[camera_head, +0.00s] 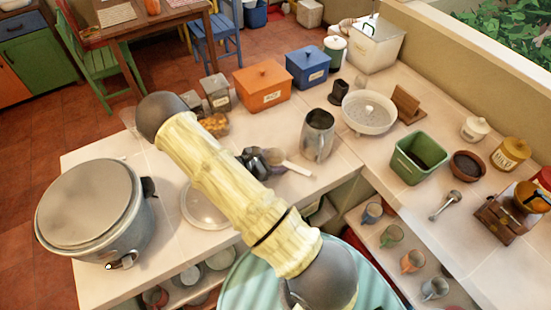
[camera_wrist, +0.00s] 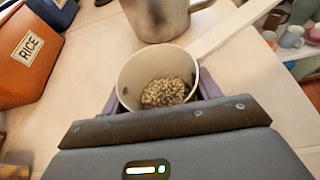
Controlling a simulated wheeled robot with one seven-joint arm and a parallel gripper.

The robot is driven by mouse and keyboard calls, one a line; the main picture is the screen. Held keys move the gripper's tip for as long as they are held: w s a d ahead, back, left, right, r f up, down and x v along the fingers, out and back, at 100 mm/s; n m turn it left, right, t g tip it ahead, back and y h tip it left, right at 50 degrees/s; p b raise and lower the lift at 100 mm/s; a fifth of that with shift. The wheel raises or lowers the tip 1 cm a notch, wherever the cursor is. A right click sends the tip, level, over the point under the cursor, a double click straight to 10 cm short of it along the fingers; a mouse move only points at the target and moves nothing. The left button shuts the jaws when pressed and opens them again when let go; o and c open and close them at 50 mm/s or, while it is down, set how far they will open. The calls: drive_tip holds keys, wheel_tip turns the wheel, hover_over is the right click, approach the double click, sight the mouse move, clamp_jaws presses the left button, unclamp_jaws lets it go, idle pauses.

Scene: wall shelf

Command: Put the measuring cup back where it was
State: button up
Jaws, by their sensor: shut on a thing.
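The measuring cup (camera_wrist: 128,78) is cream-coloured, with a round bowl and a long straight flat handle reaching to the upper right in the wrist view. Some pale speckled grains lie in its bottom. My gripper (camera_wrist: 158,103) is shut on the bowl at its near side. In the head view my gripper (camera_head: 254,162) is dark and partly hidden behind my arm. The cup (camera_head: 274,156) shows beside it, over the counter, with its handle pointing right. I cannot tell whether the cup touches the counter.
A metal pitcher (camera_head: 318,137) stands close to the cup. An orange rice box (camera_head: 262,90) and a blue box (camera_head: 307,67) stand behind. A large pot (camera_head: 92,215) and a glass lid (camera_head: 203,208) are left. A white colander (camera_head: 368,112) and green bin (camera_head: 418,158) stand right.

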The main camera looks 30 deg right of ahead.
drive_tip(key=shift+f, duration=0.15)
drive_tip(key=shift+f, duration=0.15)
drive_tip(key=o, duration=1.1)
drive_tip(key=shift+r, duration=0.25)
drive_tip(key=b+v, duration=0.2)
drive_tip(key=v, duration=0.9)
drive_tip(key=shift+f+b, duration=0.15)
drive_tip(key=shift+b, duration=0.2)
drive_tip(key=shift+a+r, duration=0.3)
drive_tip(key=shift+a, duration=0.2)
